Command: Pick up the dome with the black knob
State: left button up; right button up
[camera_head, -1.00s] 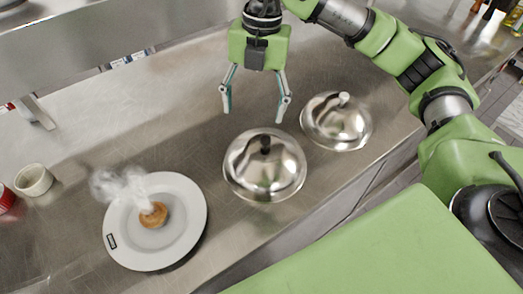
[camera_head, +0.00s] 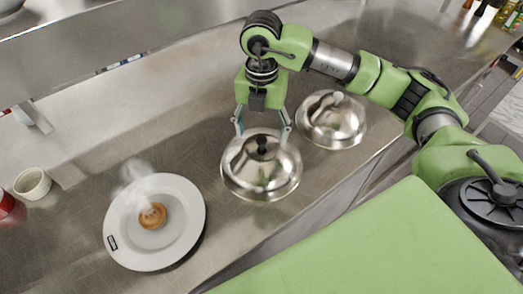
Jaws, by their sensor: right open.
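The dome with the black knob (camera_head: 260,175) is a shiny steel cover standing on the steel counter, in the middle of the head view. Its black knob points up. My right gripper (camera_head: 262,134) is open, its two fingers pointing down at the far side of this dome, one to each side of the knob in the picture. I cannot tell whether the fingers touch the dome. A second steel dome with a light knob (camera_head: 331,122) stands to the right, close to the right finger. My left gripper is not in view.
A white plate (camera_head: 188,240) with a small steaming brown pastry (camera_head: 152,215) lies to the left. A white cup (camera_head: 33,184) and a red can (camera_head: 5,202) stand at the far left. Bottles (camera_head: 500,12) stand at the top right. A raised steel ledge runs along the back.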

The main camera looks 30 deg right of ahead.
aim_at(262, 140)
notch_tip(262, 140, down, 2)
jog(key=shift+f+p, duration=0.15)
jog(key=shift+p, duration=0.25)
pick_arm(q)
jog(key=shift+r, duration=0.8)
pick_arm(e)
jog(key=shift+f, duration=0.5)
jog(key=shift+c, duration=0.4)
jog(key=shift+s, duration=0.1)
grip_shut()
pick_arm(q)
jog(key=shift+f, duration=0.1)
